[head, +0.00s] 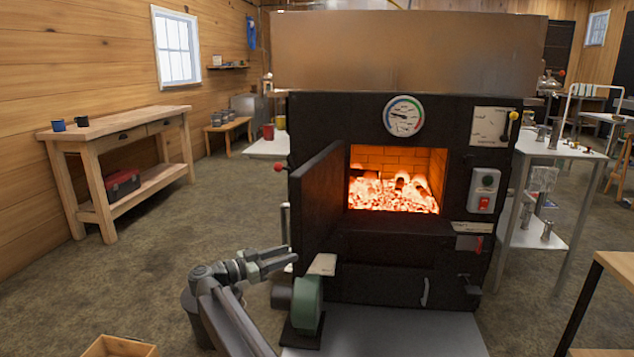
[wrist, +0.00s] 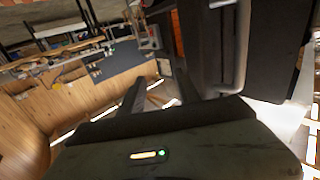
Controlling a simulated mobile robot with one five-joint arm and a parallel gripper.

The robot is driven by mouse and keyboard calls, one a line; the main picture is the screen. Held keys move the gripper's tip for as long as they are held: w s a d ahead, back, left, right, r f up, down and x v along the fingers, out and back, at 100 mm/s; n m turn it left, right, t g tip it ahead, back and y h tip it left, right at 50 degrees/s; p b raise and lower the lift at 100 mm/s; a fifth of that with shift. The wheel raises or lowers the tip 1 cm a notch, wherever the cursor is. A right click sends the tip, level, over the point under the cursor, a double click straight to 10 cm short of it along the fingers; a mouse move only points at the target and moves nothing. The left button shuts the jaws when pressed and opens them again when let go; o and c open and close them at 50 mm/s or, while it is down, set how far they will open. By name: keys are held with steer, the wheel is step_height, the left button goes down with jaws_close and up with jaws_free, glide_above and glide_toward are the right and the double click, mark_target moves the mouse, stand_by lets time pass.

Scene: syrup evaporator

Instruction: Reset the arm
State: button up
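My gripper (head: 291,254) is low in front of the evaporator, left of centre in the head view. Its two fingers are apart, with nothing visible between them. The fingertips are close to the lower edge of the open black firebox door (head: 322,205); I cannot tell whether they touch it. My arm (head: 225,300) reaches up from the bottom of the picture and bends toward the right. In the wrist view my gripper (wrist: 160,88) shows dark fingers with a gap, and dark metal stands close on the right.
The firebox (head: 395,190) glows with embers behind the open door. A green round blower (head: 307,303) stands just below my gripper. A wooden crate (head: 120,347) is at the bottom left. A workbench (head: 120,128) stands along the left wall, with clear floor before it.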

steer(key=w+d+r+n+t+y, duration=0.2)
steer(key=w+d+r+n+t, duration=0.15)
steer(key=d, duration=0.55)
steer(key=w+d+r+n+t+y, duration=0.2)
steer(key=d+n+t, duration=0.15)
steer(key=d, duration=0.45)
steer(key=w+d+r+n+t+y, duration=0.2)
steer(key=d+r+t+y, duration=0.15)
steer(key=d, duration=0.55)
steer(key=s+a+f+n+g+y, duration=0.2)
steer(key=s+f+n+g+y, duration=0.25)
steer(key=f, duration=0.45)
steer(key=s+a+f+n+g+y, duration=0.25)
steer(key=f+y, duration=0.35)
steer(key=f, duration=0.4)
steer(key=s+d+f+m+g+h, duration=0.1)
steer(key=s+d+f+g, duration=0.1)
steer(key=s+f+g, duration=0.45)
steer(key=s+d+f+m+g+h, duration=0.1)
steer(key=s+d+f+g, duration=0.15)
steer(key=s, duration=0.65)
steer(key=s+d+f+m+g+h, duration=0.1)
steer(key=s+f+g, duration=0.2)
steer(key=s+f, duration=0.35)
steer(key=s+r+m+g+p, duration=0.1)
steer(key=s+r+p, duration=0.2)
steer(key=r+p, duration=3.5)
steer(key=shift+a+r, duration=0.25)
steer(key=shift+r, duration=0.65)
